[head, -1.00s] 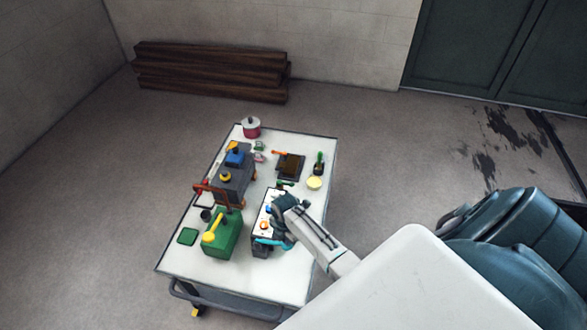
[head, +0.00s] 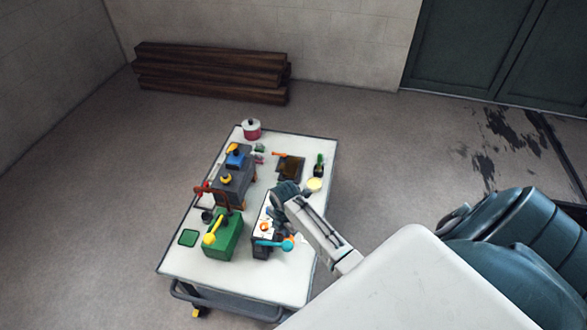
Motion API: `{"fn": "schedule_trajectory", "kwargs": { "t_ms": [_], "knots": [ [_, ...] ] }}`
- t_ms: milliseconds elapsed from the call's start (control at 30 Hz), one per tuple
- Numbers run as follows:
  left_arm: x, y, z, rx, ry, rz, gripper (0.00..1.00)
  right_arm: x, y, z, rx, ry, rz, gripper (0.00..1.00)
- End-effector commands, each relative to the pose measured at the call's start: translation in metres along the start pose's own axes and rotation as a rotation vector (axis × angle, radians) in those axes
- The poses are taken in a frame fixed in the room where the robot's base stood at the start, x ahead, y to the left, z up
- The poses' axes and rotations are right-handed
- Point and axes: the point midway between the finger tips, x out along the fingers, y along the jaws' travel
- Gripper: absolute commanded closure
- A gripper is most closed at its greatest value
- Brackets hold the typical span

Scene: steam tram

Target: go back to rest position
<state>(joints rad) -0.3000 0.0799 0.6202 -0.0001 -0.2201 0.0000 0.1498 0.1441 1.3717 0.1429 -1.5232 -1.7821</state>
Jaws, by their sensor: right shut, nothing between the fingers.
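My right arm reaches in from the lower right over the white cart top (head: 230,278). My right gripper (head: 278,203) is small in the picture, shut and empty. It is over the far part of a dark box with a white top panel (head: 262,240), beside an orange knob (head: 264,226). A teal-handled tool (head: 275,244) lies across the near end of that box, clear of the gripper. The gripper hides part of the panel. My left gripper is not in view.
A green can with a yellow handle (head: 224,238) stands left of the box. A grey block with a blue part (head: 233,178) stands behind it. A brown tray (head: 290,168) and a pink-and-white pot (head: 251,129) are farther back. Timber beams (head: 210,72) lie by the wall. The floor is clear.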

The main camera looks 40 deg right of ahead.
Motion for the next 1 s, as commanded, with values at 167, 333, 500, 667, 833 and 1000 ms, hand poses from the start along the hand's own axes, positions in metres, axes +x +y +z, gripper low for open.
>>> {"fn": "schedule_trajectory", "kwargs": {
  "t_ms": [167,333,500,667,833,1000],
  "knots": [
    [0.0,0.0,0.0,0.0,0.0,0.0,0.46,-0.001,0.0,0.0,0.0,0.0,0.0,1.0],
    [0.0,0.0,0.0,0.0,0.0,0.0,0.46,-0.001,0.0,0.0,0.0,0.0,0.0,1.0],
    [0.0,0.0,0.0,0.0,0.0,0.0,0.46,-0.001,0.0,0.0,0.001,0.0,0.0,1.0],
    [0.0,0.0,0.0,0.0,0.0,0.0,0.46,-0.004,-0.013,-0.005,0.081,-0.009,0.014,1.0],
    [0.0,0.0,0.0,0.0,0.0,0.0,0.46,-0.024,-0.056,-0.022,0.377,-0.028,0.073,1.0],
    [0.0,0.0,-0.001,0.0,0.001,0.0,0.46,-0.061,-0.109,-0.042,0.756,-0.02,0.157,1.0]
  ]
}}
